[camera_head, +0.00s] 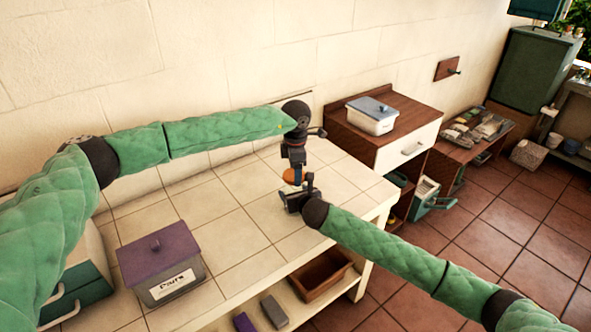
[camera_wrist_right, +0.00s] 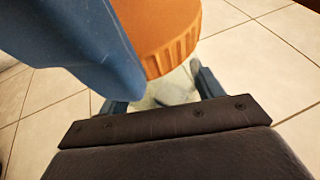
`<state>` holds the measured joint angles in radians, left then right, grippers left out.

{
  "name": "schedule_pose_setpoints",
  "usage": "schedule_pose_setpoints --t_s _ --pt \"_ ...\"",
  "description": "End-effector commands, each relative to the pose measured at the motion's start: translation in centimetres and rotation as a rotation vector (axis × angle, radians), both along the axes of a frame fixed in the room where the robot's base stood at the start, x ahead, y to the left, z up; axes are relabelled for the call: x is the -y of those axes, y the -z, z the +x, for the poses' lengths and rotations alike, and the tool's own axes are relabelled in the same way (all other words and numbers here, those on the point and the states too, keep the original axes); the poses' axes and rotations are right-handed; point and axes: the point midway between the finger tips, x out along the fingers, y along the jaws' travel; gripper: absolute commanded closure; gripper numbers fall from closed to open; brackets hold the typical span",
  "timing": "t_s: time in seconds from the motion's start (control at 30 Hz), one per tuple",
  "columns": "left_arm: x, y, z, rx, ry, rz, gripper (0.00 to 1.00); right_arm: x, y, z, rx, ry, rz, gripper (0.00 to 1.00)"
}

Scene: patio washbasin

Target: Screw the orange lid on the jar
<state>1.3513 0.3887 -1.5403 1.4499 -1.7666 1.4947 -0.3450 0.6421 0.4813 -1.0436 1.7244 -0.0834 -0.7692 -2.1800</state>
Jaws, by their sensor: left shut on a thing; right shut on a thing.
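The orange lid (camera_head: 292,176) sits on or just above the jar over the tiled counter. In the right wrist view the lid (camera_wrist_right: 162,30) is large, with a ribbed edge, and the clear glass jar (camera_wrist_right: 165,92) shows below it. My left gripper (camera_head: 297,170) points down from above and is shut on the lid; its blue finger crosses the right wrist view. My right gripper (camera_head: 297,195) comes from the right, low at the counter, and is shut on the jar, with a finger on each side. Whether the lid's threads are engaged is hidden.
A purple-lidded box (camera_head: 165,275) stands at the counter's front left. A wooden cabinet (camera_head: 385,125) with a grey-lidded white box (camera_head: 371,117) adjoins at the back right. The counter (camera_head: 225,215) between is clear. A brown crate (camera_head: 321,277) is on the shelf below.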

Motion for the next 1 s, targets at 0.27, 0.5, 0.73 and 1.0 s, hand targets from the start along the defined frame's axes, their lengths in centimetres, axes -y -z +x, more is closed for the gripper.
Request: schedule_pose_setpoints --t_s 0.27,0.5,0.73,1.0 --pt "-0.01 -0.05 -0.03 0.001 0.159 0.0 0.56 0.02 0.0 0.01 0.0 0.0 0.0 0.98" --pt "-0.07 -0.03 -0.15 0.002 0.513 0.0 0.56 0.02 0.01 0.0 0.0 0.0 0.0 0.98" --pt "-0.14 -0.04 -0.26 0.002 0.852 -0.001 0.56 0.02 0.02 0.0 0.0 0.0 0.0 0.98" --pt "-0.3 -0.01 -0.33 0.001 1.248 -0.001 0.56 0.02 0.04 -0.01 -0.001 0.0 0.0 0.98"
